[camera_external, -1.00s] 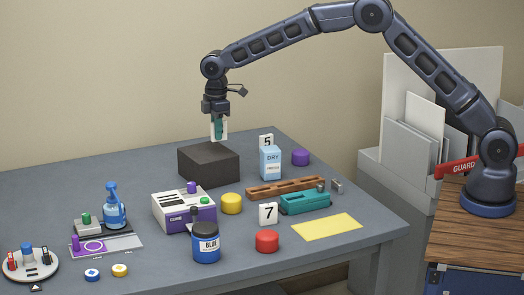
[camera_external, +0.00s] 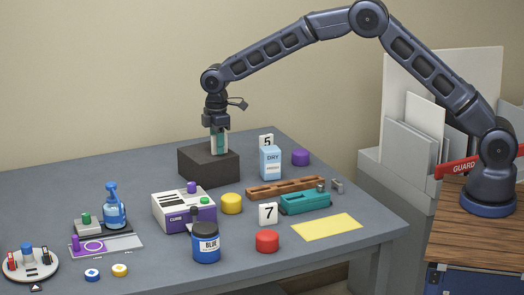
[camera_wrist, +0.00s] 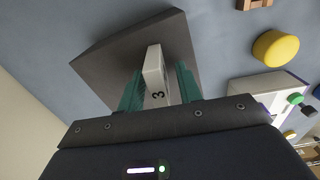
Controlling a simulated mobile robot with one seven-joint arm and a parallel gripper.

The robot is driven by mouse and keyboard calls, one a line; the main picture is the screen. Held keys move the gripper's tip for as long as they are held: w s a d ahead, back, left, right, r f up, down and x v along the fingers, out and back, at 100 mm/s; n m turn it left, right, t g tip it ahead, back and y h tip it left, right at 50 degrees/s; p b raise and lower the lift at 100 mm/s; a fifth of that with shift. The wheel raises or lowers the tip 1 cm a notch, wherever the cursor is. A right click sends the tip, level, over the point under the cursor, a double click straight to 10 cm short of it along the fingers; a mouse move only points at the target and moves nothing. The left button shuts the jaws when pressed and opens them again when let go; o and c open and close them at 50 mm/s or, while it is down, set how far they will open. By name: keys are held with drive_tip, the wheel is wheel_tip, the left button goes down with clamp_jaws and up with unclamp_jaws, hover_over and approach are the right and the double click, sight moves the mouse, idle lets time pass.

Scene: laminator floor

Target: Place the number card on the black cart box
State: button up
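The black cart box (camera_external: 208,172) stands on the table's back part. My gripper (camera_external: 218,146) is pointed down over the box's top. In the wrist view my gripper (camera_wrist: 159,90) has its two teal fingers on either side of a white number card (camera_wrist: 155,70) marked 3, shut on it. The card also shows in the external view (camera_external: 213,146), upright, with its lower edge at or just above the box's top; I cannot tell whether it touches. The box top (camera_wrist: 110,58) shows around the card in the wrist view.
A DRY carton (camera_external: 270,163), yellow cylinder (camera_external: 232,204) and purple-white device (camera_external: 184,211) stand near the box. The table left of the box is clear.

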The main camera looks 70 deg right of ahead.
drive_tip(key=shift+r, duration=0.1)
wheel_tip(320, 180, up, 12)
drive_tip(key=shift+r, duration=0.1)
drive_tip(key=s+d+r+m+t, duration=0.1)
drive_tip(key=s+d+r, duration=0.1)
drive_tip(key=s+r, duration=0.65)
drive_tip(key=s+d+r+m+t, duration=0.15)
drive_tip(key=s+r, duration=0.35)
drive_tip(key=s, duration=0.7)
drive_tip(key=s+d+r+m, duration=0.2)
drive_tip(key=s+d+r, duration=0.1)
drive_tip(key=s+r, duration=0.55)
drive_tip(key=s+d+f+m, duration=0.1)
drive_tip(key=s+f, duration=0.2)
drive_tip(key=s, duration=0.8)
drive_tip(key=s+d+f+m+t, duration=0.1)
drive_tip(key=s+f+m, duration=0.1)
drive_tip(key=s, duration=0.9)
drive_tip(key=s+d+f+m+t, duration=0.1)
drive_tip(key=s+f, duration=0.2)
drive_tip(key=s, duration=0.9)
drive_tip(key=shift+d+f, duration=0.25)
drive_tip(key=shift+f, duration=0.1)
